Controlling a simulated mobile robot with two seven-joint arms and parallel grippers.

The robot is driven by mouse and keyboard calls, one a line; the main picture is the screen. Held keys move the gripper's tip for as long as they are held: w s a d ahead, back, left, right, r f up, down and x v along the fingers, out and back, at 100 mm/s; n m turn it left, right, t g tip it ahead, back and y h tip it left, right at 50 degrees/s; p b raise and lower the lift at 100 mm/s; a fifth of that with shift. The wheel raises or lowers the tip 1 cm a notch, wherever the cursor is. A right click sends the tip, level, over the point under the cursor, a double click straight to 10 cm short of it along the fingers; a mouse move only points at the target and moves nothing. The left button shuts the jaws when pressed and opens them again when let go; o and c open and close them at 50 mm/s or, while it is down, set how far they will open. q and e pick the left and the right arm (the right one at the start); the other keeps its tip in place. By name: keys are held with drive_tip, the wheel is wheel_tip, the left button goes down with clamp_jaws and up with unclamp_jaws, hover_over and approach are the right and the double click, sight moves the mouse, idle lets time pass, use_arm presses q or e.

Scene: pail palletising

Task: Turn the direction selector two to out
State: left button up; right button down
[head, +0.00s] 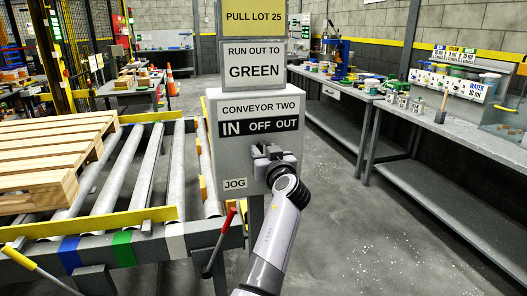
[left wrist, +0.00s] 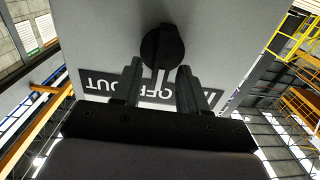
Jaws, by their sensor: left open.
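The grey control box (head: 216,165) marked CONVEYOR TWO stands on a post in the middle of the head view. Its black strip (head: 231,129) reads IN, OFF, OUT. My left gripper (head: 268,152) is at the box front, just below the strip, and hides the selector there. In the left wrist view the strip (left wrist: 100,82) is upside down. The round black selector knob (left wrist: 162,42) shows just beyond the open fingers (left wrist: 160,70), about midway between them. I cannot tell surely which word it points to or whether the fingers touch it. My right gripper is out of view.
A JOG label (head: 235,184) is at the box's lower left. A red-handled lever (head: 222,228) stands below it. A roller conveyor with a wooden pallet (head: 50,150) is at left. Benches (head: 450,130) line the right wall. The floor between (head: 350,220) is clear.

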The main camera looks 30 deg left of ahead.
use_arm(q)
drive_tip(key=shift+c, duration=0.3)
clamp_jaws()
drive_tip(key=shift+m, duration=0.5)
drive_tip(key=shift+w+d+m, duration=0.1)
drive_tip(key=shift+w+m, duration=0.05)
drive_tip(key=shift+m, duration=1.15)
drive_tip(key=shift+w+d+m, duration=0.15)
drive_tip(key=shift+m, duration=1.15)
drive_tip(key=shift+w+d+m, duration=0.1)
drive_tip(key=shift+w+m, duration=0.05)
drive_tip(key=shift+m, duration=1.15)
